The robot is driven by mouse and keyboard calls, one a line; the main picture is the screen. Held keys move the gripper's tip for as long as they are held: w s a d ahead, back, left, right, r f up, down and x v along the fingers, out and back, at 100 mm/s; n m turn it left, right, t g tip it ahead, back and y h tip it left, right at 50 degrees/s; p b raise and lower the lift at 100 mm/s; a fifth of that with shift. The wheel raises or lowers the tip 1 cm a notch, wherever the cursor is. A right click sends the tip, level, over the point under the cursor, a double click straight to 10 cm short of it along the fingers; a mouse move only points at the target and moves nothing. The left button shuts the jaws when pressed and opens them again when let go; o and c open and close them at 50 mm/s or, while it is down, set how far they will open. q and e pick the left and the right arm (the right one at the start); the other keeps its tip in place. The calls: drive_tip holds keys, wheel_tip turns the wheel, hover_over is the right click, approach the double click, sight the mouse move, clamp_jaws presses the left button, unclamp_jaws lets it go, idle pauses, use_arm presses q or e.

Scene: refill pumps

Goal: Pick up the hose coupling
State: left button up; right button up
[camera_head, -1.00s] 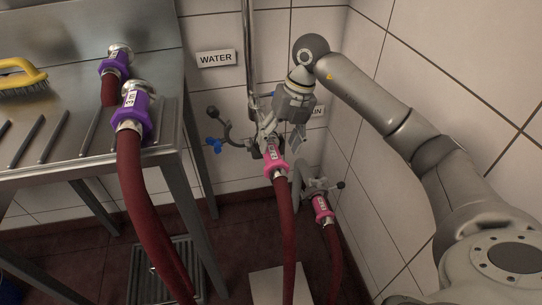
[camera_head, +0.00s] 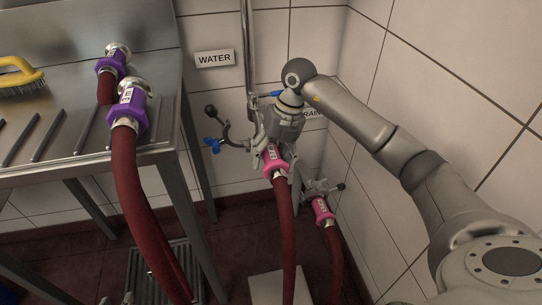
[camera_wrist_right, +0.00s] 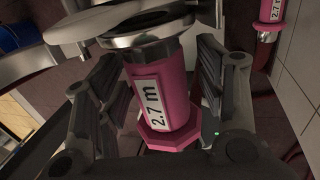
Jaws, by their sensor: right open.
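A pink hose coupling (camera_head: 276,160) with a metal collar sits at the top of a dark red hose, below the wall pipe. In the right wrist view the same pink coupling (camera_wrist_right: 176,112), labelled 2.7 m, lies between the two fingers. My right gripper (camera_head: 277,144) is open around it; it also shows in the right wrist view (camera_wrist_right: 157,62), with a small gap seen on the right side. A second pink coupling (camera_head: 322,208) is on a lower fitting to the right. Two purple couplings (camera_head: 127,112) (camera_head: 113,64) lie on the steel table.
The steel table (camera_head: 62,160) stands at left with a yellow brush (camera_head: 20,72). A vertical pipe (camera_head: 247,50) and tiled walls are close behind and to the right.

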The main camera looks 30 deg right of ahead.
drive_tip(key=shift+c, duration=0.4)
clamp_jaws()
drive_tip(key=shift+r, duration=0.1)
